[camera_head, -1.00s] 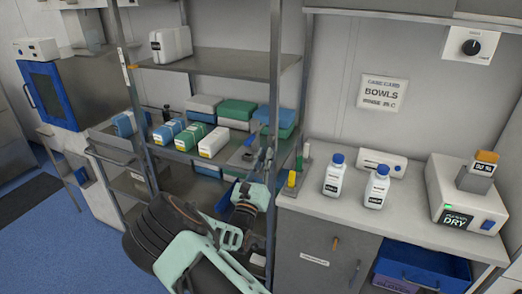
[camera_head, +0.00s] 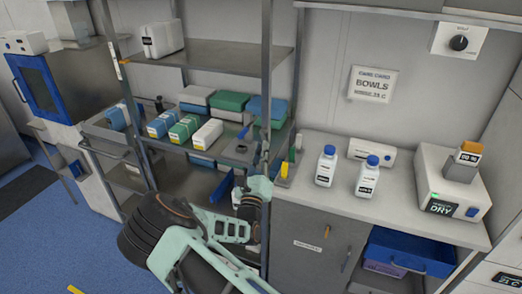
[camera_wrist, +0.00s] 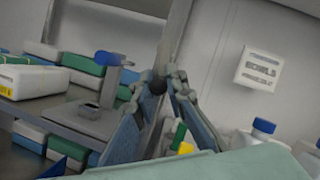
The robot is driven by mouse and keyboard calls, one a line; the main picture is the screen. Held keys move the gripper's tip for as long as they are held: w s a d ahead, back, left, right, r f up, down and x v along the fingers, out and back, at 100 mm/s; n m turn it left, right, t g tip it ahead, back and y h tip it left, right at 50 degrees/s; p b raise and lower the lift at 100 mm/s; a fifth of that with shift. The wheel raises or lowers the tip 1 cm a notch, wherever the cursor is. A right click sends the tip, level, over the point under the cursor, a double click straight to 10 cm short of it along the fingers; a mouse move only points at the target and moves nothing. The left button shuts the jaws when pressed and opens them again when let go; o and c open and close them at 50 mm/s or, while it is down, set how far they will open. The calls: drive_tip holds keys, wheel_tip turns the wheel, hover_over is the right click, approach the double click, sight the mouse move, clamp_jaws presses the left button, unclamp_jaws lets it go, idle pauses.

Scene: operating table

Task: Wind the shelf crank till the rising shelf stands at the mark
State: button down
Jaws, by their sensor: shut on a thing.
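My gripper (camera_head: 262,160) is in front of the shelf rack's right post, beside the counter's left end. In the wrist view its fingers (camera_wrist: 160,92) are shut on a small dark round knob (camera_wrist: 158,84), which I take to be the crank's handle. The rest of the crank is hidden behind the fingers. A yellow piece (camera_head: 284,169) stands just right of my gripper; in the wrist view a green piece (camera_wrist: 179,134) shows close beyond the fingers. I cannot tell which piece is the mark. A grey plate (camera_wrist: 85,122) with a blue-topped fitting (camera_wrist: 107,59) lies left of the fingers.
The shelf rack (camera_head: 215,62) holds several boxes, among them a white one (camera_head: 207,133). On the counter (camera_head: 405,215) stand two blue-capped bottles (camera_head: 326,166) (camera_head: 368,176) and a white device (camera_head: 452,190). A blue drawer (camera_head: 410,252) is open below.

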drive_tip(key=shift+f, duration=0.1)
drive_tip(key=c, duration=1.9)
unclamp_jaws()
drive_tip(key=shift+c, duration=0.2)
drive_tip(key=v, duration=1.2)
drive_tip(key=shift+d, duration=0.1)
